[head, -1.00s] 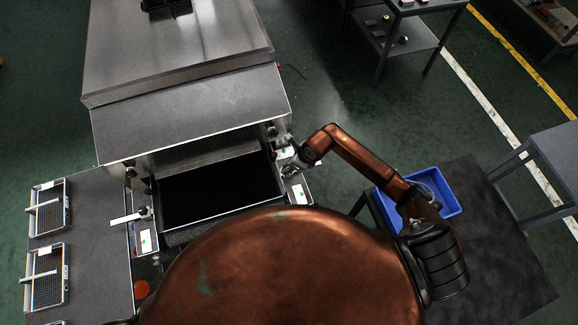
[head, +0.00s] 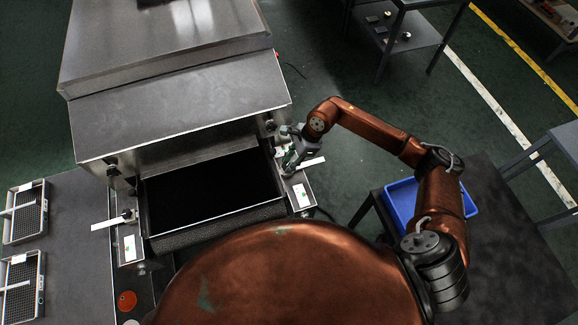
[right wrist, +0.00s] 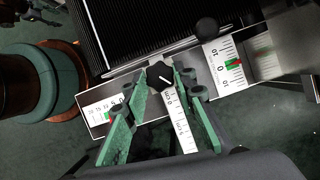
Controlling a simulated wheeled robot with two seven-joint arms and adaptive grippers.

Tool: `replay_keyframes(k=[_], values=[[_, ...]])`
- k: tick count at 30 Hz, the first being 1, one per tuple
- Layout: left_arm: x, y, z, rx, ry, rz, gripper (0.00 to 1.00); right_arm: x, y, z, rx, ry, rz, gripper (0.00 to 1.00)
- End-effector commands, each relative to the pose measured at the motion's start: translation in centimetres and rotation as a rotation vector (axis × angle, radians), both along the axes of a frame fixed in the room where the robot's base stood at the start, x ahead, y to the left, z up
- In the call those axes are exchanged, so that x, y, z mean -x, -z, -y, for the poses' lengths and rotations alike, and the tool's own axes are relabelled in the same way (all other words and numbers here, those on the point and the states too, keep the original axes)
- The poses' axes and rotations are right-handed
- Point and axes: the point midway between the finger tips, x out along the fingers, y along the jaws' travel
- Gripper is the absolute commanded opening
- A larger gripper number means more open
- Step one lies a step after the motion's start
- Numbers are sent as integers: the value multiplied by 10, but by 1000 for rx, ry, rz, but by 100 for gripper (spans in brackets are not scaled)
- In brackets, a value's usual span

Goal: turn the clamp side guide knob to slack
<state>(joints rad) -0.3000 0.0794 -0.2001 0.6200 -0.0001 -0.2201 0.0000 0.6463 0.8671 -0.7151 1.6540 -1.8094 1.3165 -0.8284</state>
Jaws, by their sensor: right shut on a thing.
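The black lobed knob (right wrist: 159,76) with a white line on its top sits on a metal bracket beside the dryer's dark belt, in the right wrist view. My right gripper (right wrist: 163,86) has its green fingers on both sides of this knob, shut on it. A white strip with scale marks (right wrist: 181,128) runs from the knob back between the fingers. In the head view my right gripper (head: 288,158) is at the right side of the dryer mouth and hides the knob; a white strip (head: 312,162) sticks out to its right. My left gripper is not in view.
The dark belt (head: 210,195) lies left of my right gripper. A round black knob (right wrist: 206,28) and a scale plate with green and red marks (right wrist: 228,62) are close by. A blue bin (head: 402,205) stands on the right-hand table. Wire trays (head: 22,285) lie far left.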

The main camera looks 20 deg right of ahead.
Motion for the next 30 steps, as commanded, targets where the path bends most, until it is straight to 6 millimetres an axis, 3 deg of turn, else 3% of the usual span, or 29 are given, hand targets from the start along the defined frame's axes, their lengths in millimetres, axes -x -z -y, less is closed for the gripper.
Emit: replay_keyframes(k=[1, 15, 30], values=[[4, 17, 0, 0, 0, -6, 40, -3, 8, 1, 3, -43, 2, 1], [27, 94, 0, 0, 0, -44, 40, -7, 8, -1, 0, -489, 0, 1], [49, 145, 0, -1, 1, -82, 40, -8, 4, -3, 1, -839, 0, 1]])
